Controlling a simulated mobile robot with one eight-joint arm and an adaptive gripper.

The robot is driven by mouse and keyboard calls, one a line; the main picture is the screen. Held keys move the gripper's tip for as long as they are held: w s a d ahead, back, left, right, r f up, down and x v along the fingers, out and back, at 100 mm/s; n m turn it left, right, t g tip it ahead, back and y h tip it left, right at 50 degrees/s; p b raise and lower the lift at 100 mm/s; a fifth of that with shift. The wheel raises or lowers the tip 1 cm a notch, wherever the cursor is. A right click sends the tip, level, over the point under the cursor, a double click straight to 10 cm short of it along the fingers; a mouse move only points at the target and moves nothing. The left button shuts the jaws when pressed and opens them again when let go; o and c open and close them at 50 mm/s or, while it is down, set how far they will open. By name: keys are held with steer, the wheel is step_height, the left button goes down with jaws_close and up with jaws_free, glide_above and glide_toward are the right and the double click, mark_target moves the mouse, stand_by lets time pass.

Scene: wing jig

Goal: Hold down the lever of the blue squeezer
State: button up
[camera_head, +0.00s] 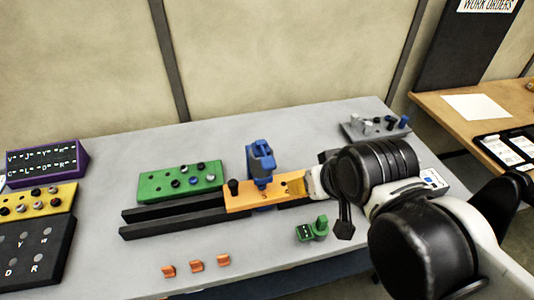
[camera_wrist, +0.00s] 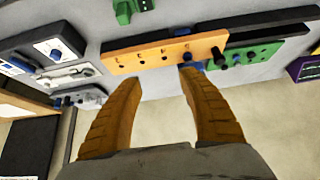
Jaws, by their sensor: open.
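The blue squeezer (camera_head: 261,165) stands upright at the back edge of an orange plate (camera_head: 240,197), left of my gripper. In the wrist view only a small blue part (camera_wrist: 192,66) shows, beside the right fingertip and partly hidden by it. I cannot tell its lever from its body there. My gripper (camera_wrist: 160,77) is open and empty, with its two orange fingers apart. I see no contact with the squeezer.
The plate lies across black rails (camera_head: 170,222). A green block with knobs (camera_head: 180,182) is left of the squeezer. A green clamp (camera_head: 312,229) and several small orange pieces (camera_head: 196,266) are in front. A grey tray with pegs (camera_head: 375,127) stands at the back right.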

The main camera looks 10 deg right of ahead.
steer(key=shift+r, duration=0.25)
steer(key=c, duration=0.8)
steer(key=w+a+r+n+g+p, duration=0.1)
steer(key=r+n+p, duration=0.1)
steer(key=r+p, duration=0.1)
steer(key=w+a+r+n+g+p, duration=0.1)
steer(key=r+n+p, duration=0.2)
steer(key=p, duration=0.1)
steer(key=w+a+r+n+g+p, duration=0.1)
steer(key=r+n+p, duration=0.1)
steer(key=r+p, duration=0.2)
steer(key=shift+w+r, duration=0.1)
steer(key=shift+w, duration=0.1)
jaws_close()
steer(key=w+a+r+n+g+p, duration=0.4)
steer(key=r+n+p, duration=0.3)
steer(key=n+p, duration=0.4)
steer(key=shift+a+r+p, duration=0.15)
steer(key=shift+a+p, duration=0.35)
steer(key=shift+a, duration=0.05)
